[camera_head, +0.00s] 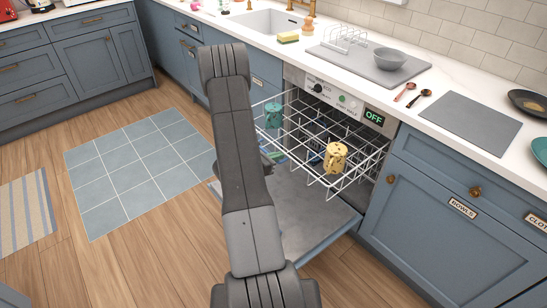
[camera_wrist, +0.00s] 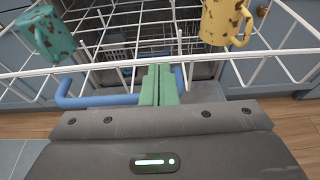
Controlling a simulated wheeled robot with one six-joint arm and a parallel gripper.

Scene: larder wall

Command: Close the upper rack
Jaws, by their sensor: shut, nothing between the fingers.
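The upper rack (camera_head: 314,160) is a white wire rack, pulled out of the open dishwasher under the counter. A teal spotted mug (camera_head: 272,115) stands at its left and a yellow spotted mug (camera_head: 335,157) at its front right. Both mugs also show in the wrist view, teal (camera_wrist: 46,35) at left and yellow (camera_wrist: 223,22) at right. A blue handle bar (camera_wrist: 100,101) runs along the rack's front. My gripper (camera_wrist: 160,72) has its green fingers shut and empty, in front of the bar's middle. I cannot tell whether they touch it. My arm hides most of the gripper in the head view.
The dishwasher door (camera_head: 318,212) is lowered below the rack. A panel above reads OFF (camera_head: 374,117). Blue cabinets (camera_head: 435,215) stand to the right. The counter holds a grey bowl (camera_head: 390,58) and a grey mat (camera_head: 470,122). Open wooden floor (camera_head: 150,260) lies at left.

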